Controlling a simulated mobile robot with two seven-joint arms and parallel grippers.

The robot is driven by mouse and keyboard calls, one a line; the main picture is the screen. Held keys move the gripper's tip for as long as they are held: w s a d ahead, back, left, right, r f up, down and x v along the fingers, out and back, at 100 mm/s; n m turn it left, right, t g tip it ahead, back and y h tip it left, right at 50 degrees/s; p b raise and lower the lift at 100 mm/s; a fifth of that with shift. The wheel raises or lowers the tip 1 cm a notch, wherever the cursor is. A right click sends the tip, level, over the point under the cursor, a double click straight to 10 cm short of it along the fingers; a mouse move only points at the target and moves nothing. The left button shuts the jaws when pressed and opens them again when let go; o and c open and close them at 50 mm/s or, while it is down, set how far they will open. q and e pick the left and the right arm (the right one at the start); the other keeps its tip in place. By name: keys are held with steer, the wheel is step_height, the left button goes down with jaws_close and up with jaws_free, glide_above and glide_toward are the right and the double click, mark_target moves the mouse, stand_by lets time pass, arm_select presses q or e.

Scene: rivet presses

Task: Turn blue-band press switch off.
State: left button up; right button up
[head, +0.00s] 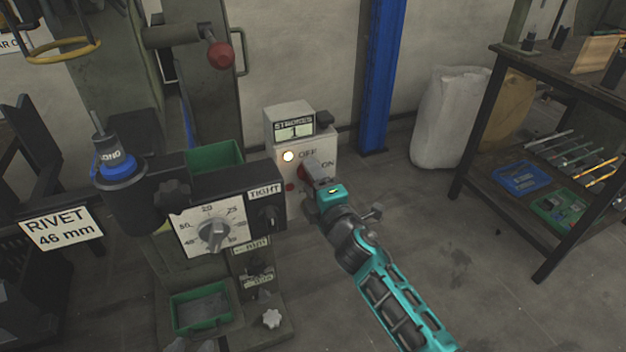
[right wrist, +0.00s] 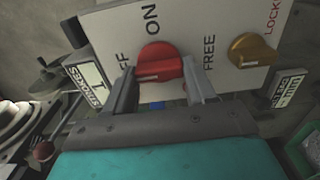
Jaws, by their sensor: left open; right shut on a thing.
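The press with a blue band (head: 116,165) round its black cup stands at left in the head view. Its pale switch box (head: 320,148) stands behind, marked OFF and ON. The red switch knob (right wrist: 160,64) shows in the right wrist view, its white mark lying on the side toward the partly hidden OFF lettering. My right gripper (head: 313,183) is at the box front; its fingers, also in the right wrist view (right wrist: 160,90), are shut on either side of the knob. In the head view the gripper partly hides the knob. My left gripper is not in view.
A lit lamp (head: 288,156) is on the box, below a STROKES counter (head: 294,130). A yellow knob (right wrist: 252,50) sits beside FREE and LOCK lettering. The dial panel (head: 213,230) is left of my right arm.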

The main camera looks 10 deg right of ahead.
arm_select(q)
steer(key=shift+f, duration=0.1)
arm_select(e)
steer(key=o, duration=1)
arm_select(q)
steer(key=shift+f, duration=0.1)
arm_select(e)
steer(key=shift+o, duration=0.2)
arm_select(q)
steer(key=shift+s+a+r+p, duration=0.15)
steer(key=shift+a+r+p, duration=0.2)
steer(key=shift+p, duration=0.4)
arm_select(e)
steer(key=s+d, duration=0.2)
steer(key=s, duration=1)
steer(key=shift+s+d, duration=0.25)
steer(key=shift+s, duration=0.1)
arm_select(q)
steer(key=shift+d, duration=0.1)
